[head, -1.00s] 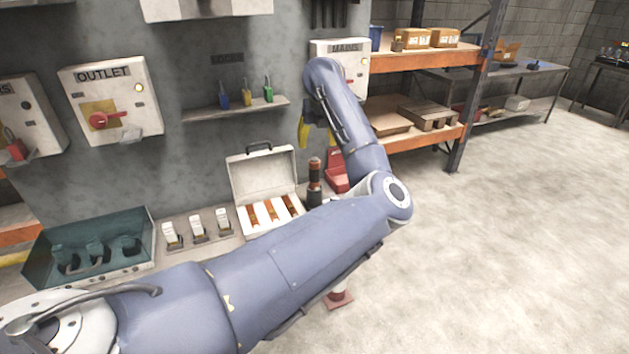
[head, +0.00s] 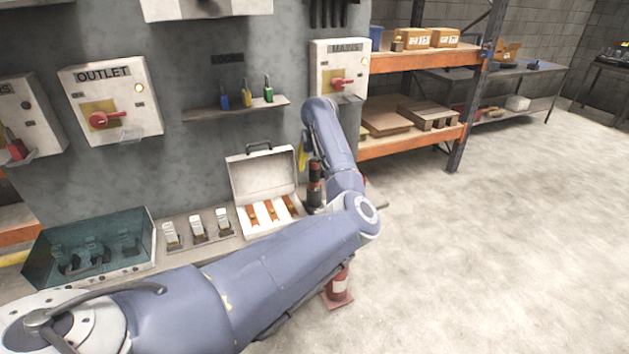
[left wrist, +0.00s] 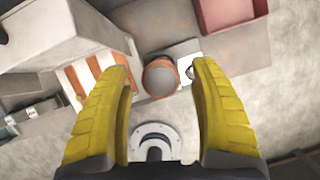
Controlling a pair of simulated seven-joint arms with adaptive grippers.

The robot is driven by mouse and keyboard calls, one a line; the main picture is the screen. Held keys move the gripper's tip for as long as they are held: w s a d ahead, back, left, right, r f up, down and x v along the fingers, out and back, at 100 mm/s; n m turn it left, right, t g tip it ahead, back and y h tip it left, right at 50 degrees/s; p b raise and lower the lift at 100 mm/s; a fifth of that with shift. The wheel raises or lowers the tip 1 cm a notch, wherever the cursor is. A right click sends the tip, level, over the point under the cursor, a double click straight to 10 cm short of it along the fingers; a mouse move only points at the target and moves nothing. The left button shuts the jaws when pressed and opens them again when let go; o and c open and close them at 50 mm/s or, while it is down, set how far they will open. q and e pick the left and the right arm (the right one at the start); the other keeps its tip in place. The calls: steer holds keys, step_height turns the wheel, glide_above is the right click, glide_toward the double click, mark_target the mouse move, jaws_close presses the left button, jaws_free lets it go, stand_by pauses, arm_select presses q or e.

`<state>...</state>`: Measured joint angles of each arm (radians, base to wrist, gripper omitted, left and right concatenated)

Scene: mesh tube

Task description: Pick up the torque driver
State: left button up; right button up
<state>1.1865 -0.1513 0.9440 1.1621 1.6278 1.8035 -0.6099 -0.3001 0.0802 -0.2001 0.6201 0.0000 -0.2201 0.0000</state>
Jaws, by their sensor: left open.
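The torque driver (head: 315,186), a dark upright cylinder with orange-red bands, stands on the bench right of the open white case. In the left wrist view it shows end-on as a round grey top with an orange ring (left wrist: 160,77). My left gripper (left wrist: 162,76) is open, its two yellow fingers spread. The driver lies in the gap between the fingertips in that view, with no contact visible. In the head view one yellow finger (head: 302,158) shows beside the driver, and my left forearm hides the rest. My right gripper is not in view.
The open white case (head: 263,178) with orange-striped items stands just left of the driver. A red bin (left wrist: 228,12) is close by in the wrist view. The wall behind carries a MAINS box (head: 340,72) and a tool shelf (head: 235,108). A red-and-white cone (head: 338,290) stands below.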

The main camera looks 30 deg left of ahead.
mark_target(314, 182)
arm_select(q)
steer(key=shift+x, duration=2.35)
steer(key=shift+w, duration=0.1)
steer(key=shift+c, duration=0.2)
jaws_close()
steer(key=shift+r, duration=0.1)
